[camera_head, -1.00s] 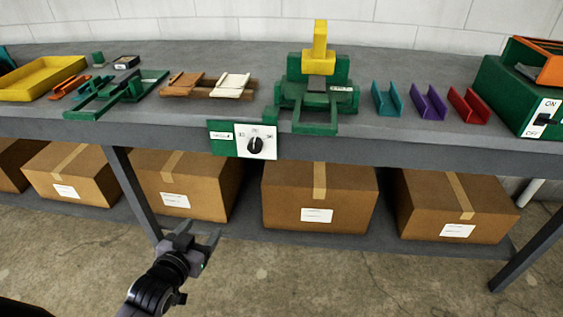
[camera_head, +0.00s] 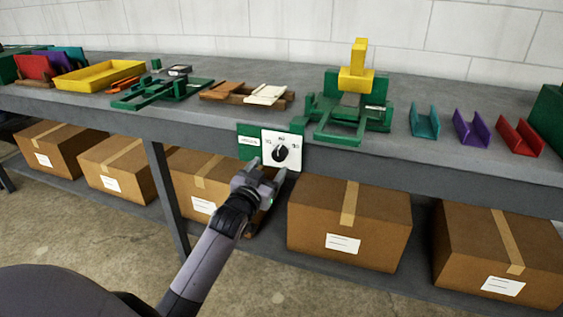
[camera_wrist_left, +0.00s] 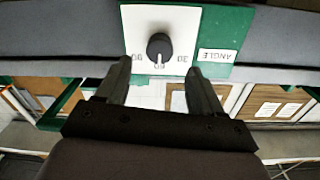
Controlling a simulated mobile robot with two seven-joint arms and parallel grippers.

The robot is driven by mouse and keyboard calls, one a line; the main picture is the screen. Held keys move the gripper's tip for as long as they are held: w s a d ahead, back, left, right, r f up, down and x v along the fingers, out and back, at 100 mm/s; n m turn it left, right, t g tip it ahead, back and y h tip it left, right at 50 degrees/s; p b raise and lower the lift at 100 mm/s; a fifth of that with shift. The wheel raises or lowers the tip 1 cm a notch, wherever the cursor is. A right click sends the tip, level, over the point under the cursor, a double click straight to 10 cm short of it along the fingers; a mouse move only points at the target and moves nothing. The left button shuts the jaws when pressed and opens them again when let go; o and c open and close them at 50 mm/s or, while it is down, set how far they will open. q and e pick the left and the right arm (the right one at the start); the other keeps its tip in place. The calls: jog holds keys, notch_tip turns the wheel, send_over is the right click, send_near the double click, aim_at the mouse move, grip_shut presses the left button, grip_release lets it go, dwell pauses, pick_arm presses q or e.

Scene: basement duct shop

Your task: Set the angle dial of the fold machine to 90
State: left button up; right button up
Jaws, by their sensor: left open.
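The angle dial has a black knob (camera_head: 281,153) on a white plate (camera_head: 296,138) at the bench's front edge, beside a green label plate. In the left wrist view the knob (camera_wrist_left: 159,46) shows upside down, with 30 right, 60 below and 90 left. The green fold machine (camera_head: 322,108) with a yellow handle stands on the bench behind. My left gripper (camera_head: 272,171) is open just in front of and below the dial; its fingertips (camera_wrist_left: 159,66) are apart, either side of the knob, not touching it. My right gripper is not in view.
Teal (camera_head: 424,121), purple (camera_head: 471,129) and red (camera_head: 520,137) channels stand right of the machine. A yellow tray (camera_head: 98,77) and green fixture (camera_head: 160,92) lie left. Several cardboard boxes (camera_head: 348,222) sit on the shelf below. The space before the dial is clear.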

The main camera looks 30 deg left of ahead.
aim_at(278, 156)
pick_arm(q)
jog(key=shift+b+x, duration=0.4)
jog(key=shift+x, duration=2.5)
jog(key=c, duration=1.1)
